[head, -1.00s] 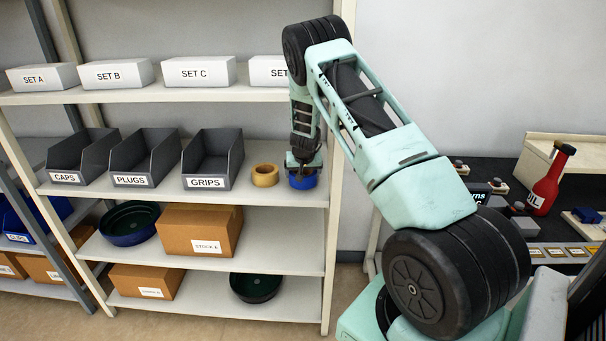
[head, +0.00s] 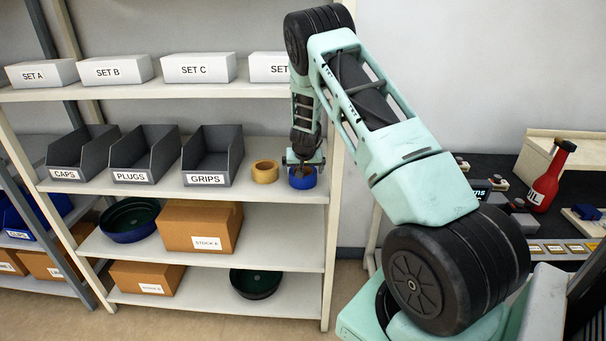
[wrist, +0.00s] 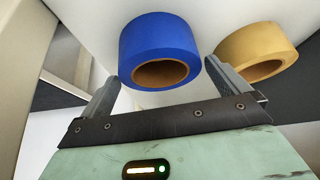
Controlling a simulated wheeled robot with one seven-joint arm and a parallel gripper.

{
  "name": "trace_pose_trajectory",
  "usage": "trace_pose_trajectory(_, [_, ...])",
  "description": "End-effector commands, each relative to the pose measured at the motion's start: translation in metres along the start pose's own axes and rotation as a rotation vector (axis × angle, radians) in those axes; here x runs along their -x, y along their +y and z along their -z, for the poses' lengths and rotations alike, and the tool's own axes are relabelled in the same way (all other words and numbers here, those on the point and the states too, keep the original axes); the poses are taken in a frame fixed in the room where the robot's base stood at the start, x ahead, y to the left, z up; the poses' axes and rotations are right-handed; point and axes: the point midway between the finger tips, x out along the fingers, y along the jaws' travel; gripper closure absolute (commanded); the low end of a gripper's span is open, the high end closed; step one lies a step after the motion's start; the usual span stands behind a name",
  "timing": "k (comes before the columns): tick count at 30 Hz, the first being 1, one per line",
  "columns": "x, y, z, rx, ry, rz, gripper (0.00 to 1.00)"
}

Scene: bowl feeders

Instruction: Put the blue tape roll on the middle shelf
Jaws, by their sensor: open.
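The blue tape roll (head: 303,179) sits on the middle shelf (head: 260,197) near its right end, beside a tan tape roll (head: 265,172). In the wrist view the blue tape roll (wrist: 160,50) shows its brown core, just beyond the fingertips. My gripper (head: 303,163) is right at the roll in the head view. In the wrist view my gripper (wrist: 160,80) is open, with one finger to each side of the roll and gaps between. The right finger is near the tan roll (wrist: 257,48).
Grey bins labelled CAPS (head: 84,160), PLUGS (head: 146,154) and GRIPS (head: 212,156) stand to the left on the same shelf. The shelf post (head: 334,230) is close on the right. White SET boxes (head: 200,68) stand on the shelf above.

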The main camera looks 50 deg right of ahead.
Motion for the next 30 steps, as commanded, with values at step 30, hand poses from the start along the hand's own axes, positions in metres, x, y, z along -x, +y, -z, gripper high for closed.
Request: trace_pose_trajectory(30, [0.151, -0.097, -0.058, 0.133, -0.102, 0.165, 0.0])
